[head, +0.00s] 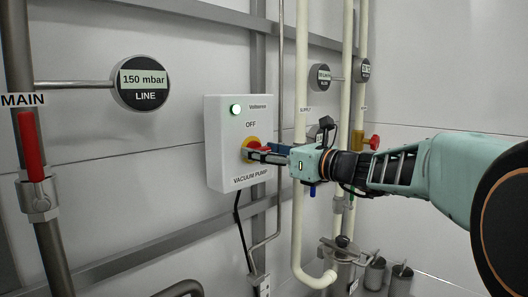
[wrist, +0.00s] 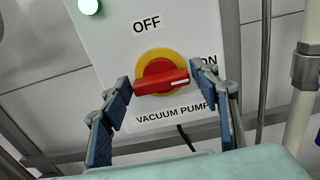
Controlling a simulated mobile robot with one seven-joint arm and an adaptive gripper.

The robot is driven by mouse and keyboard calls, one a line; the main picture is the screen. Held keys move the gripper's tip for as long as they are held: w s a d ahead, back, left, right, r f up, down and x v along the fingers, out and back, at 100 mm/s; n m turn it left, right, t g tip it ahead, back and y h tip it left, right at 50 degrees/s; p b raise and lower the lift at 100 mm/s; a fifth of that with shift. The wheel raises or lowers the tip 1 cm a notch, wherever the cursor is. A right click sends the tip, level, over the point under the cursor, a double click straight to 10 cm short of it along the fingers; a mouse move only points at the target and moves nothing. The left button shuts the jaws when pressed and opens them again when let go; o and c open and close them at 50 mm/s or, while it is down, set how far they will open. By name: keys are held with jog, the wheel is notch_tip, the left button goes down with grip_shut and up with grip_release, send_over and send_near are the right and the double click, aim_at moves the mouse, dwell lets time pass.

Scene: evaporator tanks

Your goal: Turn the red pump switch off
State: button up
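The red pump switch (head: 258,148) is a red bar handle on a yellow round plate, on the front of the white vacuum pump box (head: 226,151). In the wrist view the red handle (wrist: 161,82) lies nearly level, its right end by the "ON" label; "OFF" is printed above. My gripper (head: 266,154) is right at the switch. In the wrist view my gripper (wrist: 171,86) is open, one finger near each end of the handle. I cannot tell whether either finger touches it. A green lamp (head: 236,109) on the box is lit.
A "MAIN" pipe with a red lever (head: 31,146) stands at the far left. A round gauge (head: 141,83) reads 150 mbar. Cream pipes (head: 300,220) and a red-handled valve (head: 372,142) are right of the box. A black cable (head: 240,225) hangs below it.

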jog(key=c, duration=0.7)
jog(key=shift+f+n+b, duration=0.1)
jog(key=shift+n+b, duration=0.2)
jog(key=shift+b, duration=0.15)
jog(key=shift+s+a+f+n+b, duration=0.1)
jog(key=shift+n+b, duration=4.25)
jog(key=shift+b, duration=0.2)
jog(key=shift+f+n+b, duration=0.1)
jog(key=shift+n+b, duration=4.25)
jog(key=shift+b, duration=0.15)
jog(key=shift+r, duration=0.1)
jog(key=o, duration=1.1)
